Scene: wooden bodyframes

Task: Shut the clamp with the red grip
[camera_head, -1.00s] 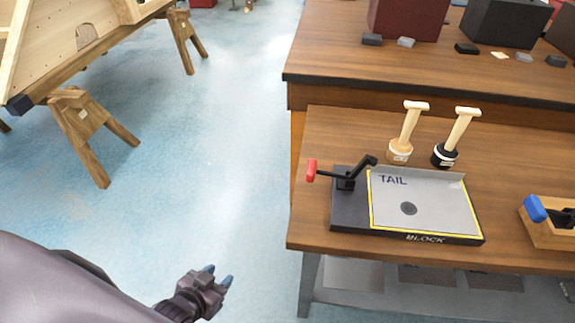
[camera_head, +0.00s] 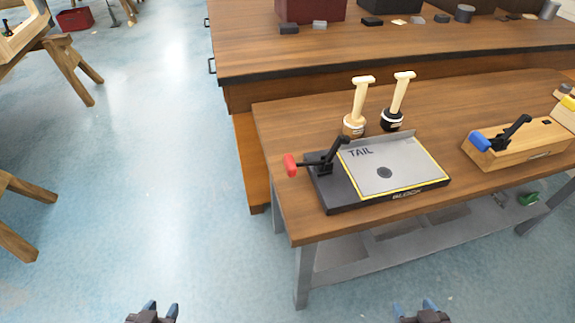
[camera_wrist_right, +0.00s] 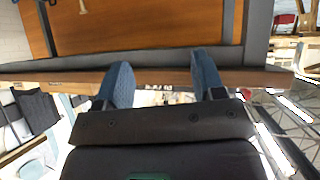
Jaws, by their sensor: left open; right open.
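The clamp with the red grip (camera_head: 290,165) is mounted at the left end of a dark block (camera_head: 334,203) on the wooden bench. Its red handle sticks out to the left, and its black arm (camera_head: 338,152) is raised at an angle above a grey plate marked TAIL (camera_head: 409,165). My left gripper (camera_head: 161,308) is open and empty at the bottom of the head view, over the floor. My right gripper (camera_head: 415,306) is open and empty in front of the bench; its two blue fingers also show in the right wrist view (camera_wrist_right: 160,85). Both are apart from the clamp.
Two pale-handled tools (camera_head: 358,105) (camera_head: 397,100) stand behind the plate. A wooden block with a blue-grip clamp (camera_head: 519,143) sits to the right. A taller bench (camera_head: 400,55) is behind. Wooden trestles (camera_head: 70,68) stand at left; the floor between is clear.

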